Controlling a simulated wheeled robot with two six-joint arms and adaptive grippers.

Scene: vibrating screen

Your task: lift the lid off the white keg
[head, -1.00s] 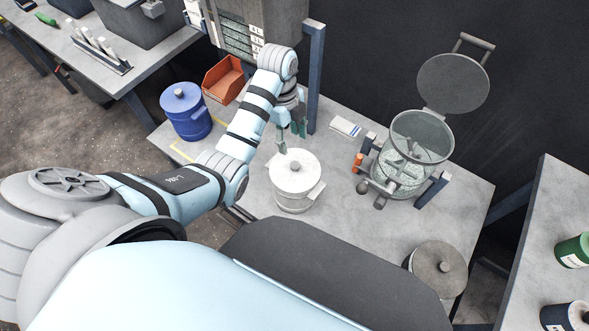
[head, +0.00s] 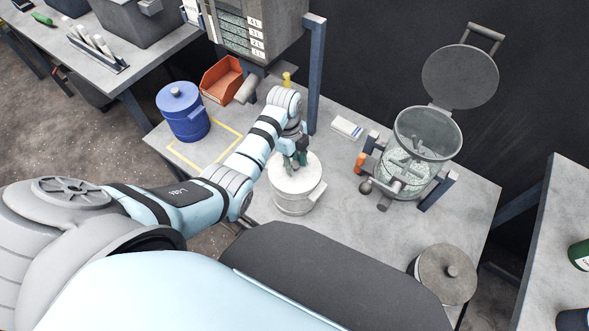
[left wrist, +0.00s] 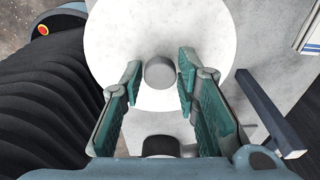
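The white keg (head: 297,203) stands on the grey table, with its white lid (head: 309,183) on top. My left gripper (head: 295,161) is over the lid, coming down from the upper left. In the left wrist view the lid (left wrist: 133,38) fills the upper middle, with a round grey knob (left wrist: 160,72) at its centre. The open fingers of my left gripper (left wrist: 159,80) stand on both sides of the knob, with a gap on each side. In the head view the fingers hide the knob. My right gripper is not in view.
An open sieve machine (head: 413,150) with a raised round cover is to the right. A grey lidded can (head: 446,274) stands front right.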

